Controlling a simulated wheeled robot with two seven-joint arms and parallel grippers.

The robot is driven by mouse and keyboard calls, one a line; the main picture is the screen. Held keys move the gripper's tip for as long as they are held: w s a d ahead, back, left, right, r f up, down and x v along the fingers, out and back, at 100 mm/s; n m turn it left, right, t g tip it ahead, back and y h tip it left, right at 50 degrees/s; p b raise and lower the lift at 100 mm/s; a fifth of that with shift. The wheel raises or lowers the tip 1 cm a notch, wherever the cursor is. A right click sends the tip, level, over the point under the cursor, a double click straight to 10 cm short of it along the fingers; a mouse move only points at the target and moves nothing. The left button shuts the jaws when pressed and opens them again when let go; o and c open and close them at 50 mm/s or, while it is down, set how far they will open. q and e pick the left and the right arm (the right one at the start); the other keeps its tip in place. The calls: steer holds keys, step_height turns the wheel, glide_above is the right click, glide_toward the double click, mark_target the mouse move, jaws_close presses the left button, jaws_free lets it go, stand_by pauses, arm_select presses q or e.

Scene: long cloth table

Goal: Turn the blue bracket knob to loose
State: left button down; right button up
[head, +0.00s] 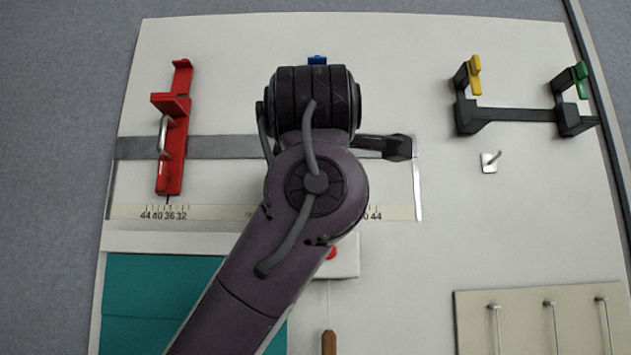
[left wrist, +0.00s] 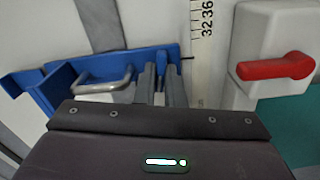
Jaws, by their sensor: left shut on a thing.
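The blue bracket (left wrist: 112,62) sits across the grey rail in the left wrist view, with a metal loop handle (left wrist: 103,82) on it. In the head view only its blue tip (head: 317,60) shows above my arm; the rest is hidden. My left gripper (left wrist: 163,72) has its two fingers upright against the bracket's near end, beside the loop handle. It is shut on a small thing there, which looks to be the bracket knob. The knob is mostly hidden between the fingers, so its turn position cannot be told. My right gripper is in neither view.
A red bracket (head: 172,150) stands on the rail (head: 230,146) at left. A white box (head: 347,262) with a red lever (left wrist: 275,67) is close to my left gripper. A black holder (head: 505,116) with yellow and green tabs is at upper right. A hook panel (head: 530,335) is at lower right.

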arm_select(q)
steer(key=shift+f+n+b, duration=0.15)
steer(key=shift+n+b, duration=0.2)
steer(key=shift+n, duration=0.75)
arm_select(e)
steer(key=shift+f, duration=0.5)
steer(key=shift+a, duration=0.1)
arm_select(q)
steer(key=c, duration=1.5)
jaws_free()
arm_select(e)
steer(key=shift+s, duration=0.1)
